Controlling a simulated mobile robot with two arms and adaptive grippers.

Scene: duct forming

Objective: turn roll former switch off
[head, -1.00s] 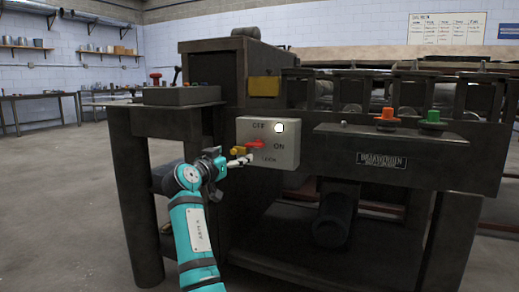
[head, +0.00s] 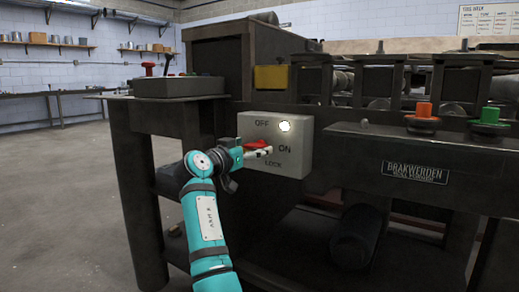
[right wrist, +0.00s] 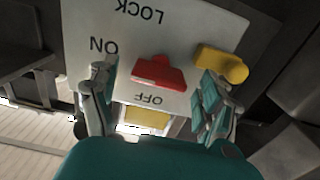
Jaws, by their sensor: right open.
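The roll former switch box (head: 303,150) is a pale grey panel on the front of the machine, marked OFF, ON and LOCK. Its red switch handle (head: 257,144) is partly hidden by my right gripper (head: 252,155). In the right wrist view the panel (right wrist: 205,28) appears upside down. There the red handle (right wrist: 158,74) lies between the spread fingers of my open right gripper (right wrist: 155,100), with gaps on both sides. A yellow part (right wrist: 222,64) sits beside the right-hand finger in that view. My left gripper is not in view.
A round white light (head: 284,126) glows near the OFF mark. An orange button (head: 423,120) and a green button (head: 490,117) stand on the machine ledge to the right. A control box with a red knob (head: 149,68) sits at upper left. Open floor (head: 60,200) lies left.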

